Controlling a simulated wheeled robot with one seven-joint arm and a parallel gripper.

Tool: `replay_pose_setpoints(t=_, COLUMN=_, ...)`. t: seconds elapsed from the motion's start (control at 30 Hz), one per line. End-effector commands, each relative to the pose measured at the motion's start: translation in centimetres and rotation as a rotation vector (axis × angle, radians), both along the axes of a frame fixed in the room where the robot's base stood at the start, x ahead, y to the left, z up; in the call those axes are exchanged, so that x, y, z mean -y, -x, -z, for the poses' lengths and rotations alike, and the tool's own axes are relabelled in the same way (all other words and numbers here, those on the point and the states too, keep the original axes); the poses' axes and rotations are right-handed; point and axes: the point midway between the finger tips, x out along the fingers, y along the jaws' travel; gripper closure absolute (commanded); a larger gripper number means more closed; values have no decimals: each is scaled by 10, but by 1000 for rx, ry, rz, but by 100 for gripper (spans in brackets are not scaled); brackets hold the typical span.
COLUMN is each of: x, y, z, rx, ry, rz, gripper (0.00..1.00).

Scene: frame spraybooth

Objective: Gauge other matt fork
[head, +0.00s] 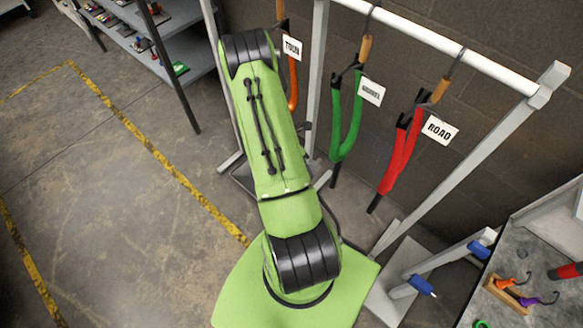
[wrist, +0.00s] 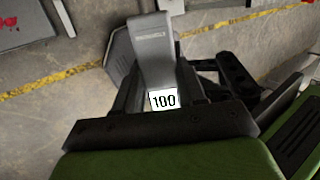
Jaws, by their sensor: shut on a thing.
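Three forks hang by hooks from the white rail of a rack in the head view. An orange fork (head: 293,82) is partly hidden by my arm, with a tag partly legible as TOUR. A green fork (head: 351,130) has a tag too small to read surely. A red fork (head: 401,155) has a tag reading ROAD. Which are matt I cannot tell. My gripper (wrist: 168,75) is shut on a grey gauge (wrist: 153,45) with a display reading 100 in the wrist view. In the head view my gripper is hidden behind my arm.
The rack's white rail (head: 455,48) and grey post (head: 470,170) stand near my arm. A bench (head: 535,240) at right holds a wooden holder (head: 508,294) with coloured tools. Shelving (head: 185,50) stands upper left. Floor with yellow lines is clear at left.

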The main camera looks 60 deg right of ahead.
Motion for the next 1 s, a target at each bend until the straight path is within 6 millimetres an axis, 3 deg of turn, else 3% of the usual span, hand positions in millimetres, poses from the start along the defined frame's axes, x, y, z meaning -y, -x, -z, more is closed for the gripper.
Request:
replay_pose_setpoints(t=0.37, x=0, y=1, z=0, rx=-4, ry=0, rz=-2, gripper=96)
replay_pose_setpoints(t=0.8, x=43, y=7, z=1, rx=-2, ry=-1, rz=-1, gripper=96)
replay_pose_setpoints(t=1.0, x=51, y=9, z=0, rx=-2, ry=-2, rz=-1, gripper=96)
